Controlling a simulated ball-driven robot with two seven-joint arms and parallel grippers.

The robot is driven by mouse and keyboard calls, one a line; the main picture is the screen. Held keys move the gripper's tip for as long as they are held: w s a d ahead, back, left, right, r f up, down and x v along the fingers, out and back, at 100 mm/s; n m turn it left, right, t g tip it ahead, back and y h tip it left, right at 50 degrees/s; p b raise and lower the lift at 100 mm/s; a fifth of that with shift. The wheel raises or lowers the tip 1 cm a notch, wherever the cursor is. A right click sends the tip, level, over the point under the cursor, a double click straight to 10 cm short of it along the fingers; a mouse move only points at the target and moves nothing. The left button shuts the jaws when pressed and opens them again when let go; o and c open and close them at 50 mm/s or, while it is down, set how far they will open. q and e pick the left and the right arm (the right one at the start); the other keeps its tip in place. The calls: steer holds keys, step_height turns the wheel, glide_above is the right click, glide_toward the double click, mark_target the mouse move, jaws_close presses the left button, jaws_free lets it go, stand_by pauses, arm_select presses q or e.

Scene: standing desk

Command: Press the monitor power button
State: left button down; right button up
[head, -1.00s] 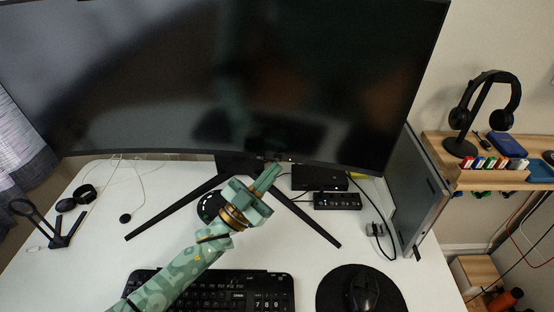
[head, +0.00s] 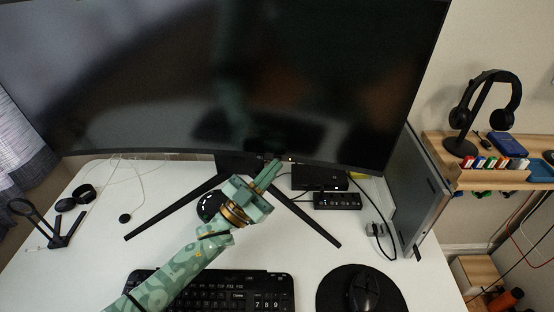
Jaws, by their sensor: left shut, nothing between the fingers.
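The monitor (head: 230,80) is a large curved black screen with a dark display. A small light (head: 290,159) shows on its bottom edge near the middle. The power button itself is too small to make out. My left gripper (head: 276,164) is shut and empty. Its fingertips are at the monitor's bottom edge, a little left of the light. I cannot tell whether they touch the monitor. My right gripper is not in view.
The black monitor stand legs (head: 310,226) spread on the white desk. A keyboard (head: 245,287) lies in front, and a mouse (head: 363,291) on a round pad to its right. A black hub (head: 338,201) and a box (head: 318,178) sit right of the gripper.

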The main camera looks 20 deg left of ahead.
arm_select(q)
steer(key=shift+w, duration=0.1)
stand_by(0.5)
steer(key=shift+s+d+p, duration=0.1)
steer(key=shift+s+p, duration=0.2)
steer(key=shift+s, duration=0.25)
steer(key=s+p, duration=0.2)
steer(key=s, duration=0.4)
steer(key=shift+d+f, duration=0.3)
steer(key=shift+d, duration=0.05)
